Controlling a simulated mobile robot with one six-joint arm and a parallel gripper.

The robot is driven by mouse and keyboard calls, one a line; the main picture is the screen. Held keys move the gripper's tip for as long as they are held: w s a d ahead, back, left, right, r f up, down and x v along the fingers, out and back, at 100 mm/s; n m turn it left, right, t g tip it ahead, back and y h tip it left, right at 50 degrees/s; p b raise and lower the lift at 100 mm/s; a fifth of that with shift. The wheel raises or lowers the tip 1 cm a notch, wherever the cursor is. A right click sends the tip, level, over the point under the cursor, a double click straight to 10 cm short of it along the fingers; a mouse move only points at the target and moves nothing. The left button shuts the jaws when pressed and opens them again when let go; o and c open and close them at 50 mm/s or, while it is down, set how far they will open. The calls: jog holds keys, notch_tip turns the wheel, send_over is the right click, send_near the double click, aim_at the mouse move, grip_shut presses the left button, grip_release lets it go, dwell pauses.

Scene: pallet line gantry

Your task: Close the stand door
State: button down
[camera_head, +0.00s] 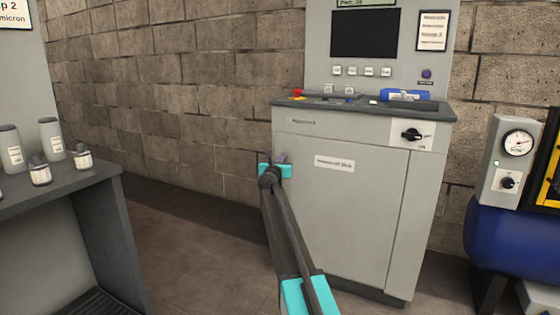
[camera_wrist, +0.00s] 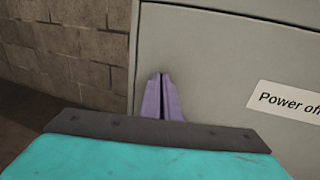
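The stand (camera_head: 290,122) is a grey cabinet with a control panel on top, against the brick wall. Its door (camera_head: 345,215) is a flat light-grey panel with a white label, and looks flush or nearly flush with the front. I cannot tell whether a small gap is left. My gripper (camera_head: 283,158) is at the upper left part of the door, near its left edge. In the wrist view the purple fingers (camera_wrist: 161,78) are together with nothing between them, in front of the door (camera_wrist: 215,75). Whether the tips touch it cannot be told.
A rotary switch (camera_head: 412,134) is on the stand's upper right front. A dark-topped bench (camera_head: 90,185) with several small containers stands at the left. A blue tank (camera_head: 500,240) with a gauge box (camera_head: 510,150) stands at the right. Floor between bench and stand is clear.

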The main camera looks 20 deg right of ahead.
jog(key=shift+w+d+r, duration=0.25)
jog(key=shift+d+r, duration=0.45)
jog(key=shift+d, duration=0.05)
jog(key=s+a+f+p, duration=0.1)
jog(key=s+a+p, duration=0.3)
jog(key=s+a, duration=0.5)
jog(key=a, duration=0.3)
jog(key=shift+s+f, duration=0.2)
jog(key=shift+s, duration=0.15)
jog(key=shift+a, duration=0.1)
